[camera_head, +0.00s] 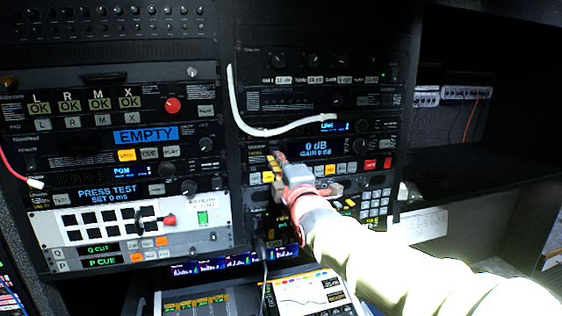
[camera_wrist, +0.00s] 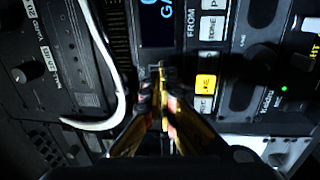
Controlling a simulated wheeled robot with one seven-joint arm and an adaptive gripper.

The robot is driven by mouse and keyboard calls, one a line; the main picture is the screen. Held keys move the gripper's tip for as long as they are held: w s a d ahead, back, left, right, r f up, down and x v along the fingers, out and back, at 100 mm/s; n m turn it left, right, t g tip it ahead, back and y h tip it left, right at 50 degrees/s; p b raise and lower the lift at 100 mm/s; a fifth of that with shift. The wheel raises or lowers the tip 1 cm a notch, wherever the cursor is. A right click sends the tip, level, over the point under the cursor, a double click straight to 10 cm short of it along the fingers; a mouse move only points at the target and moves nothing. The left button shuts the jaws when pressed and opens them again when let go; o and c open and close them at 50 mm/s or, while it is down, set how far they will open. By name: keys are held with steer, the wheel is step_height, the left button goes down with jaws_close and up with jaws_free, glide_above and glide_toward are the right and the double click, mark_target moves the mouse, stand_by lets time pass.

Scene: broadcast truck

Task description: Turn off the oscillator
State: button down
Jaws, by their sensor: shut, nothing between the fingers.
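No label reading "oscillator" is legible. A rack unit with a blue "0 dB GAIN 0 dB" display (camera_head: 316,148) sits in the right rack column, and the display also shows at the top of the wrist view (camera_wrist: 157,22). My gripper (camera_head: 276,166) is in front of this unit, just below and left of the display. In the wrist view, my gripper (camera_wrist: 162,72) is shut and empty, its tips near the display's end; contact cannot be told. Beside the tips is a row of buttons, one a lit yellow button (camera_wrist: 205,84). My gripper and arm hide part of the panel below.
A white cable (camera_head: 236,105) hangs across the rack left of my gripper and also shows in the wrist view (camera_wrist: 104,60). The left rack has a red knob (camera_head: 172,105) and an "EMPTY" display (camera_head: 146,135). A tablet-like screen (camera_head: 308,296) lies below. Dark shelves stand at right.

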stand_by(0.4)
steer(key=shift+w+a+r+g+b, duration=0.1)
steer(key=shift+w+r+g+b, duration=0.25)
steer(key=shift+r+g+b, duration=0.3)
steer(key=shift+f, duration=0.1)
